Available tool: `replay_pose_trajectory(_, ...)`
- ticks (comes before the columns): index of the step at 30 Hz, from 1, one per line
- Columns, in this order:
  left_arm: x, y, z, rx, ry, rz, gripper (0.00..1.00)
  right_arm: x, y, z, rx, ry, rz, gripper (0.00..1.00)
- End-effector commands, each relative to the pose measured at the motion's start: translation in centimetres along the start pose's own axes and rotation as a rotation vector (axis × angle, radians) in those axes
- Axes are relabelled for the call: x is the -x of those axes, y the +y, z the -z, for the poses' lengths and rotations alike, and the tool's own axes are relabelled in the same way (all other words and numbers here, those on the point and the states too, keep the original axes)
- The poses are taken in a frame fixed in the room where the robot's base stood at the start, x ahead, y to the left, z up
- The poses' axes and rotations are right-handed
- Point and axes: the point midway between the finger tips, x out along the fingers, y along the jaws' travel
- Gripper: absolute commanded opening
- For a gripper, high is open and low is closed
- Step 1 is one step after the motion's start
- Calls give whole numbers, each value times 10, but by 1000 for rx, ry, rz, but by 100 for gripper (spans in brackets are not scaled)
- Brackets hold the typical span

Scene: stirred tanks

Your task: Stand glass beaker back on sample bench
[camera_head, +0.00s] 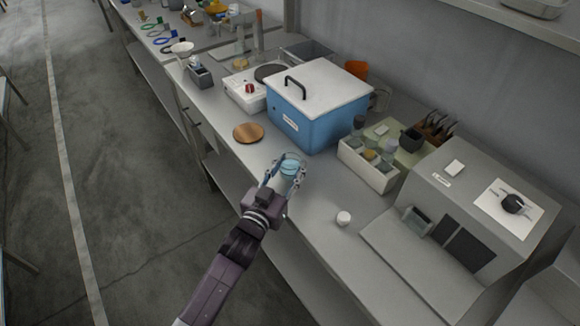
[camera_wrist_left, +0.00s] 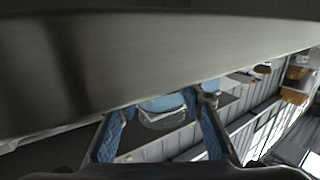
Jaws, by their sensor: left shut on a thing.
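The glass beaker (camera_head: 291,163) is clear with pale blue in it. It is at the bench's front part, below the blue box in the head view. My left gripper (camera_head: 284,178) is shut on the beaker, with a finger on either side of it. In the left wrist view the beaker (camera_wrist_left: 165,110) sits between the two blue-padded fingers of the left gripper (camera_wrist_left: 162,112). The grey sample bench (camera_head: 325,205) lies under it. I cannot tell whether the beaker touches the bench top. My right gripper is not in view.
A blue box with a white lid (camera_head: 318,98) stands behind the beaker. A round wooden disc (camera_head: 248,132) lies to the left. A white divided tray (camera_head: 366,170) and a small white cup (camera_head: 343,218) are to the right. A grey machine (camera_head: 470,210) fills the bench's right end.

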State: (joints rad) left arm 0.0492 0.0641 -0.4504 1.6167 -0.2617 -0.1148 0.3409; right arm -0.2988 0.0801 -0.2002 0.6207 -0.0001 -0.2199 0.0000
Motion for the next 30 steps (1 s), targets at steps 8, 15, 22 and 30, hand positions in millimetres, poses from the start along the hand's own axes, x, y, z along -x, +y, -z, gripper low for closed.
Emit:
replay_pose_trajectory(8, 0, 0, -2, 0, 3, 0, 8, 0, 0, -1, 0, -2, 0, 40)
replay_pose_trajectory(15, 0, 0, -4, 0, 1, 0, 47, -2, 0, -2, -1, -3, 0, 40)
replay_pose_trajectory(22, 0, 0, -4, 0, 1, 0, 53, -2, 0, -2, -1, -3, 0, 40)
replay_pose_trajectory(30, 12, 0, -4, 0, 0, 0, 53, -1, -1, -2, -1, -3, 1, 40)
